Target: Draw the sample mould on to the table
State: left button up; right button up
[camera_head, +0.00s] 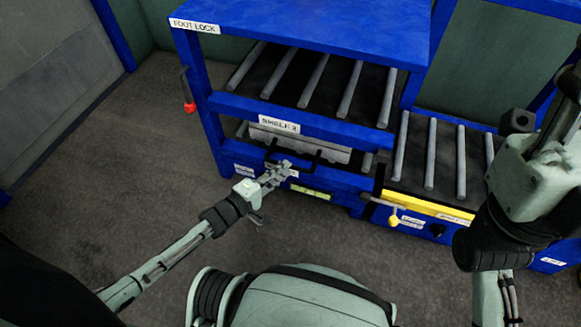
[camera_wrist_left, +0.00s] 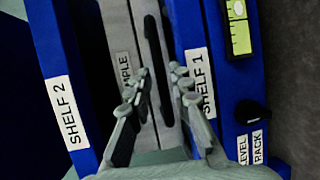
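The sample mould (camera_head: 300,142) is a grey block on the lower shelf, Shelf 1, of the blue rack. A black handle (camera_head: 308,158) stands out from its front; it also shows in the left wrist view (camera_wrist_left: 153,50). My left gripper (camera_head: 284,166) is in front of the mould, by the handle's left part. In the left wrist view its fingers (camera_wrist_left: 161,75) are open, with the black handle bar showing between them. I cannot tell whether they touch it. The roller table (camera_head: 445,165) adjoins the rack on the right. My right arm is at the right; its fingers are not visible.
Shelf 2 (camera_head: 330,85) above the mould holds bare rollers. A red-knobbed foot lock lever (camera_head: 189,106) hangs on the rack's left post. A yellow-knobbed lever (camera_head: 393,221) sticks out at the table's front left. The floor (camera_head: 110,190) at left is clear.

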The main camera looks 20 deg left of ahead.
pick_arm(q)
jog(key=shift+b+x, duration=0.4)
jog(key=shift+x, duration=1.25)
jog(key=shift+c, duration=0.3)
grip_shut()
